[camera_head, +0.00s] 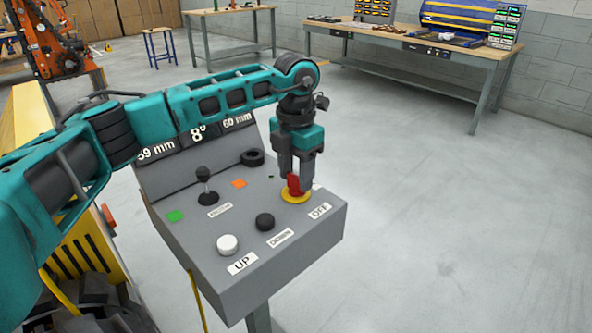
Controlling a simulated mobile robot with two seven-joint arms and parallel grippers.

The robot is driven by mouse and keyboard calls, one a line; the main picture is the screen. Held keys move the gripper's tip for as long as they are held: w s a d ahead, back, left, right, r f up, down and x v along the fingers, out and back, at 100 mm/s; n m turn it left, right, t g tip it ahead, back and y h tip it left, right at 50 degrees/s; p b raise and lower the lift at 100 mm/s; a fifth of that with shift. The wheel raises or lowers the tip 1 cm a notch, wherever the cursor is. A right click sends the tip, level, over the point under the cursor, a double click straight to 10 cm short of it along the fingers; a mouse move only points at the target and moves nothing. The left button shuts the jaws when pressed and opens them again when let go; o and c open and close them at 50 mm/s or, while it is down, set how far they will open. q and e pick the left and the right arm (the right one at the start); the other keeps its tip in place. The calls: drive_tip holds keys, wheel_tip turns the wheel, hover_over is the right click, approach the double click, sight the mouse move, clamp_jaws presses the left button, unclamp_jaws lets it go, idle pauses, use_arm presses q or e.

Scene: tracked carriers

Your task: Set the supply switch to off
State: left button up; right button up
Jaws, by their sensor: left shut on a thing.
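The supply switch is a red handle (294,186) on a round yellow base (295,198), at the right side of a grey control box (305,238). A label reading OFF (320,211) lies just in front of it to the right. My left gripper (297,176) points down from above and is shut on the red handle. The fingers hide part of the handle, so I cannot tell its exact setting. My right gripper is not in view.
The box also carries a white UP button (228,244), a black DOWN button (265,221), a black joystick (206,186) and a black knob (252,157). Displays line its back. Open floor (450,220) lies to the right; workbenches (420,50) stand behind.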

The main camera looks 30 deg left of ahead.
sight(296, 177)
use_arm(q)
drive_tip(key=o, duration=1.1)
drive_tip(key=shift+c, duration=0.2)
wheel_tip(296, 177, up, 13)
drive_tip(key=shift+p, duration=0.4)
drive_tip(key=shift+f, duration=0.1)
